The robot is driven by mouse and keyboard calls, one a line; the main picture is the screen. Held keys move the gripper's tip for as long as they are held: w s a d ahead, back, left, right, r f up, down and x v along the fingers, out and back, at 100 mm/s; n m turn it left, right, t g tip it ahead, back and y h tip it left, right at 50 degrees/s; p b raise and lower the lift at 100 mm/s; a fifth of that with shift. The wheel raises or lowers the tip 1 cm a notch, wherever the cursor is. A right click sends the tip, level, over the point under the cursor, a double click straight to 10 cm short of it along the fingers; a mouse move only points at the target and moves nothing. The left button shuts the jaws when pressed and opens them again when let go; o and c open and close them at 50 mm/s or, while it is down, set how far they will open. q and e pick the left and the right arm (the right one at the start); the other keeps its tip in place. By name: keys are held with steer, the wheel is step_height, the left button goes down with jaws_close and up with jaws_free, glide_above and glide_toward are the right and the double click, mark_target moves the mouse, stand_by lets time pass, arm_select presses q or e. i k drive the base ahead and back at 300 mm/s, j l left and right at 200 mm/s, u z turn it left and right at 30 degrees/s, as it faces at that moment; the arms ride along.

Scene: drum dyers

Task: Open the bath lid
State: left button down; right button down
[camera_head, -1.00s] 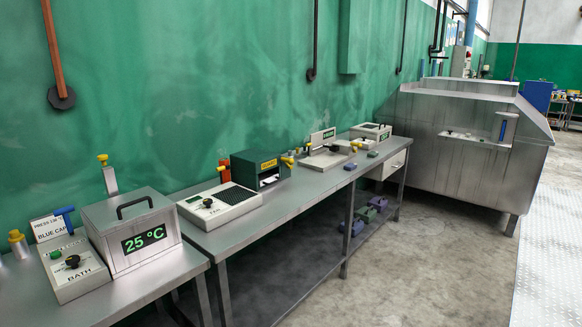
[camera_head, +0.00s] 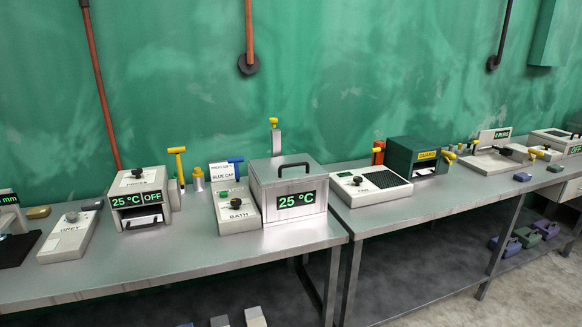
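The bath is a grey metal box (camera_head: 289,210) with a "25 °C" display on its front, standing at the right end of the left table. Neither of my grippers shows in the head view.
The left metal table (camera_head: 180,257) has clear room along its front edge. A second table (camera_head: 440,201) to the right carries a keypad-like device (camera_head: 371,187) and a green guarded machine (camera_head: 412,157). A green wall stands behind.

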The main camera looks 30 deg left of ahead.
mark_target(284, 170)
steer(key=i+j, duration=0.25)
steer(key=i, duration=0.15)
steer(key=i+j+u, duration=0.2)
steer(key=i+u, duration=0.7)
steer(key=k+j, duration=0.05)
